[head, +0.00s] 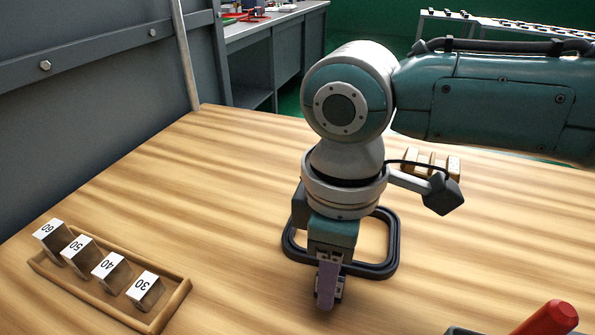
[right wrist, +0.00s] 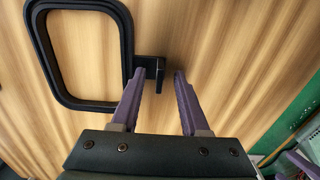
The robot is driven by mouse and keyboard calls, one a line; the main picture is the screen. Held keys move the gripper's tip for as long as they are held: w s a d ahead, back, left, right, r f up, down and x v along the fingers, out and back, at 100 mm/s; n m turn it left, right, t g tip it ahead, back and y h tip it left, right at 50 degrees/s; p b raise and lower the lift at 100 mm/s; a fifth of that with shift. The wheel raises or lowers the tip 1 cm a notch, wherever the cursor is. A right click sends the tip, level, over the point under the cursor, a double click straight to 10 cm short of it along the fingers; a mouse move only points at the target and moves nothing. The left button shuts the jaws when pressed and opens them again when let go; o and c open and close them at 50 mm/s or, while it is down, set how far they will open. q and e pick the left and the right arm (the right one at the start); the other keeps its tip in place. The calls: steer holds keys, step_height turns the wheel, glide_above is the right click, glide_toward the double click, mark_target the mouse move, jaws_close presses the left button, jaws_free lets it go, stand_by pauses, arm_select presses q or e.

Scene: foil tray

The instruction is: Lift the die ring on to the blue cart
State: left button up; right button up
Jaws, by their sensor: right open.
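The die ring (head: 392,240) is a black rounded-square frame lying flat on the wooden table. My right arm hides part of it in the head view. In the right wrist view, the ring (right wrist: 127,45) is at upper left, and a short black tab (right wrist: 149,66) sticks out from its side. My right gripper (head: 327,288) points down at the ring's near side. Its purple fingers (right wrist: 159,75) are apart, with the end of the tab between their tips. Contact with the tab cannot be told. I see no blue cart, and my left gripper is out of view.
A wooden tray (head: 172,306) with several numbered blocks stands at lower left. A red cylindrical object (head: 549,319) is at the bottom right. Bare table lies between the tray and the ring.

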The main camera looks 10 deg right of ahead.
steer(key=shift+f, duration=0.45)
steer(key=shift+c, duration=0.2)
jaws_close()
stand_by(0.9)
